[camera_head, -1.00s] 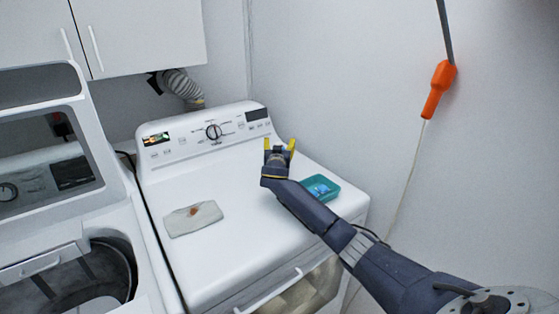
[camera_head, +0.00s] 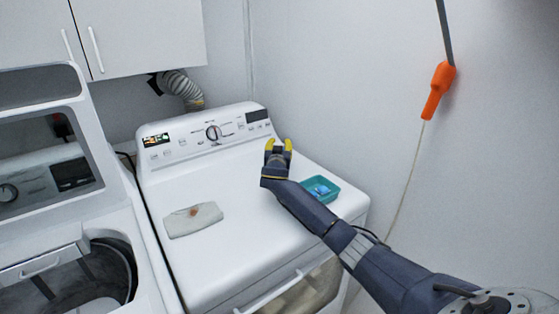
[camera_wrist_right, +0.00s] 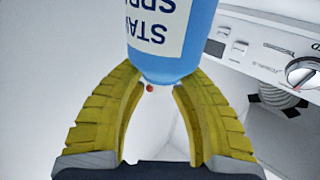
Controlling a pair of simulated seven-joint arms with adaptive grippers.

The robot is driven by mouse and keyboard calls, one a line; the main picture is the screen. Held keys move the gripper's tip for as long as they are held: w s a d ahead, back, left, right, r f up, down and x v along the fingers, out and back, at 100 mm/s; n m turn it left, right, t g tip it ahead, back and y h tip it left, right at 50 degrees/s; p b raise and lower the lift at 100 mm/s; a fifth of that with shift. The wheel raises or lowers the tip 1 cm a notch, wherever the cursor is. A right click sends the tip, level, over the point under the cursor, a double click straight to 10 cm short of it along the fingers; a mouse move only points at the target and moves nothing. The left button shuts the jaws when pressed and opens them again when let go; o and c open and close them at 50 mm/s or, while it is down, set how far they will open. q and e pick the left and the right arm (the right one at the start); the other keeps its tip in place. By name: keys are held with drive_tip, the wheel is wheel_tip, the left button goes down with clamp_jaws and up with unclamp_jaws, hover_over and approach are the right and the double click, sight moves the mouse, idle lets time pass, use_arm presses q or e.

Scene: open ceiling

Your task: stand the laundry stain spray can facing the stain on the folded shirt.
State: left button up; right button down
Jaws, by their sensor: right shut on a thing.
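The folded shirt (camera_head: 208,220) is a pale, flat bundle on the left part of the dryer top. A small brown stain (camera_head: 193,212) shows on it. My right gripper (camera_head: 279,145) is at the back right of the dryer top, to the right of the shirt. Its yellow fingers are shut on the stain spray can (camera_wrist_right: 172,66), a blue can with a white label whose lettering appears upside down in the right wrist view. In the head view I cannot make out the can at the gripper. My left gripper is not in view.
A teal tray (camera_head: 333,195) with blue items lies right of my right forearm on the dryer top (camera_head: 240,245). The control panel (camera_head: 190,143) rises behind. An open washer (camera_head: 140,265) stands at left. The dryer top between shirt and gripper is clear.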

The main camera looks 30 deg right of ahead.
drive_tip(key=shift+f, duration=0.1)
wheel_tip(320, 180, up, 19)
drive_tip(key=s+a+r+n+t+y, duration=0.1)
drive_tip(key=s+a+r+y, duration=0.1)
drive_tip(key=a+r, duration=0.35)
drive_tip(key=s+a+f+n+t+y, duration=0.1)
drive_tip(key=s+a+f+n+y, duration=0.25)
drive_tip(key=s+a, duration=0.55)
drive_tip(key=s+a+f+n+t+y, duration=0.15)
drive_tip(key=s+a+f+y, duration=0.3)
drive_tip(key=a, duration=0.85)
drive_tip(key=s+a+f+n, duration=0.1)
drive_tip(key=s+a+f, duration=0.2)
drive_tip(key=f, duration=0.4)
drive_tip(key=shift+s+f+y, duration=0.25)
drive_tip(key=shift+s+y, duration=0.05)
drive_tip(key=shift+s, duration=0.15)
